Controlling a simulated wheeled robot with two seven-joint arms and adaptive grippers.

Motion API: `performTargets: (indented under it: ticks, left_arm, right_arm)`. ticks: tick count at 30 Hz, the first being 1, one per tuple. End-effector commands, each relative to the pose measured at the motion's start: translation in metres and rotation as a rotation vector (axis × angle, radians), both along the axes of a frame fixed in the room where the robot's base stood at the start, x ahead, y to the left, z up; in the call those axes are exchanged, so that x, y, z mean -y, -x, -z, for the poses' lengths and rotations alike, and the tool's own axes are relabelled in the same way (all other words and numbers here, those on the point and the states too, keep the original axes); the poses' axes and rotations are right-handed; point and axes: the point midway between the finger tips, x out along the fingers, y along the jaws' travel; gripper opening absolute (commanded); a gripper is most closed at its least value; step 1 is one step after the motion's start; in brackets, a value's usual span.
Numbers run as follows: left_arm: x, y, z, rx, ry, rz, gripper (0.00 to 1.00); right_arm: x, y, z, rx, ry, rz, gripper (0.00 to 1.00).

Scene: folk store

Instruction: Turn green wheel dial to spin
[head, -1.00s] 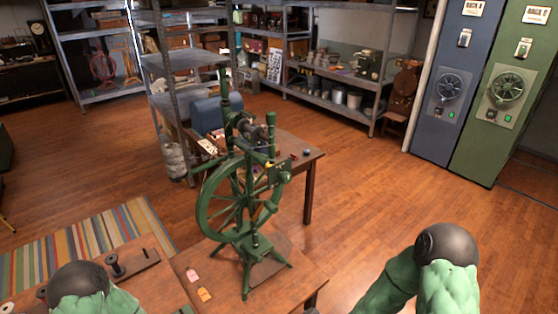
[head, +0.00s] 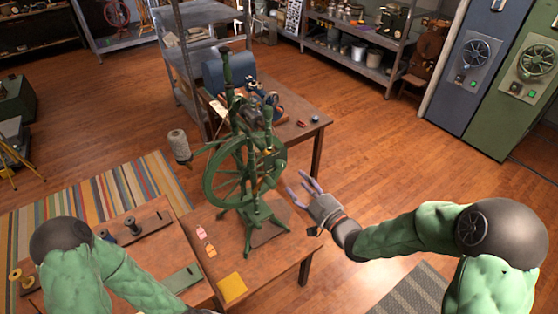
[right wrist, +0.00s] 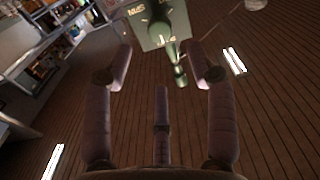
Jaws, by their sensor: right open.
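The green spinning wheel (head: 225,170) stands upright on a small wooden table, its large spoked wheel at left. My left gripper is out of view.
Pink and orange tags (head: 206,241) and a yellow pad (head: 232,287) lie on the small table (head: 285,268). A second table (head: 312,130) with a blue machine stands behind. Blue and green cabinets (head: 527,82) with fans stand at right. Floor to the right is open.

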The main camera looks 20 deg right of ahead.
Motion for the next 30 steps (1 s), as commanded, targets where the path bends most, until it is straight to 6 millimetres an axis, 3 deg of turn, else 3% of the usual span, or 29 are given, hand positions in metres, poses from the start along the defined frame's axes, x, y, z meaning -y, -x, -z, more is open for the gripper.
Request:
performTargets:
  ticks: [16,21,30]
  left_arm:
    - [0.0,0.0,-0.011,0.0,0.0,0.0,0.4]
    - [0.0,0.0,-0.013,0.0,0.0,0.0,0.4]
    - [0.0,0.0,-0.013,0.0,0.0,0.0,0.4]
  right_arm:
    - [-0.03,-0.08,0.001,-0.003,-0.001,-0.002,0.57]
    - [-0.035,-0.092,0.001,-0.004,-0.001,-0.001,0.57]
    - [-0.036,-0.096,0.002,-0.005,0.0,0.0,0.57]
